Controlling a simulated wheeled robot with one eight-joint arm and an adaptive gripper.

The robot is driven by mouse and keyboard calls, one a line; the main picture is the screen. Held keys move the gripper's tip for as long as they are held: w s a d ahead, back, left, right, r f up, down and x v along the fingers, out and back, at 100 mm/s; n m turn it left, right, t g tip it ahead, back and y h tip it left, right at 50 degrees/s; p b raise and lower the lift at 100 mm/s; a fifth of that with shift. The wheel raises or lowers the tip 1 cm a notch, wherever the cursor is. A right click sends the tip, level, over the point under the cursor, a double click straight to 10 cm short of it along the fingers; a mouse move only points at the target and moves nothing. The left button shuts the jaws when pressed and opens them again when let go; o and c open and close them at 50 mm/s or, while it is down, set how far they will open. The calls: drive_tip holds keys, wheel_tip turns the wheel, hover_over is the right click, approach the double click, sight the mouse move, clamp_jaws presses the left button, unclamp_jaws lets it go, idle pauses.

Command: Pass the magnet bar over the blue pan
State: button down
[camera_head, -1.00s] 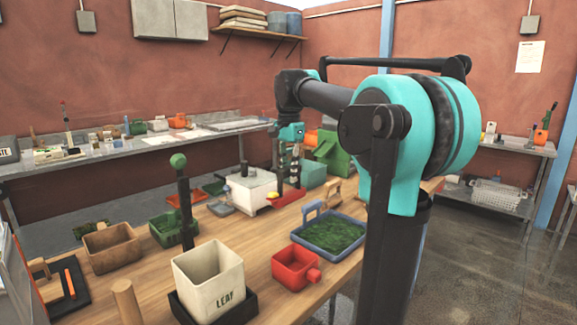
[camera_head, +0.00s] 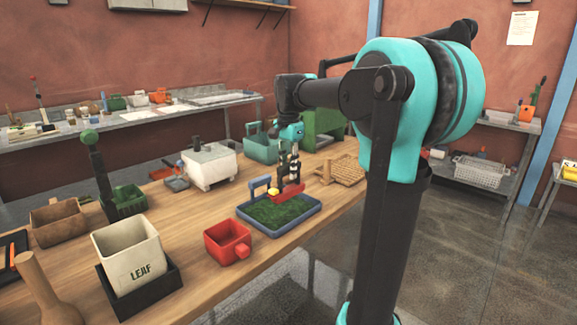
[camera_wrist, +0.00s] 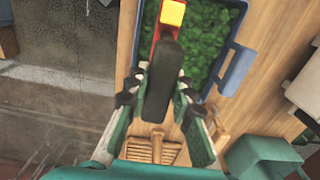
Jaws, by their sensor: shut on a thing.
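The magnet bar (camera_head: 287,193) is red with a yellow end and a black handle. My gripper (camera_head: 292,168) is shut on the handle, and the bar hangs over the back right part of the blue pan (camera_head: 263,233). The pan lies on the table, filled with green leafy matter (camera_head: 280,213). In the wrist view the black handle of the magnet bar (camera_wrist: 164,75) sits between my gripper's fingers (camera_wrist: 161,92), with the leaf-filled blue pan (camera_wrist: 237,72) behind it. The gap between bar and leaf cannot be judged exactly.
A red scoop-like box (camera_head: 226,243) stands left of the pan, with a cream LEAF bin (camera_head: 128,255) beyond it. A white machine (camera_head: 209,167) and a teal bin (camera_head: 262,147) stand behind.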

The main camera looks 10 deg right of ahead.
sight(288, 188)
drive_tip(key=shift+f, duration=2.4)
drive_tip(key=shift+w+a, duration=2.65)
drive_tip(key=shift+w, duration=0.85)
drive_tip(key=shift+s+d, duration=0.85)
drive_tip(key=shift+s, duration=0.3)
drive_tip(key=shift+s+d, duration=0.85)
drive_tip(key=shift+s, duration=0.3)
drive_tip(key=shift+s+d, duration=0.85)
drive_tip(key=shift+s, duration=0.3)
drive_tip(key=shift+s+r, duration=0.1)
drive_tip(key=shift+r, duration=2.9)
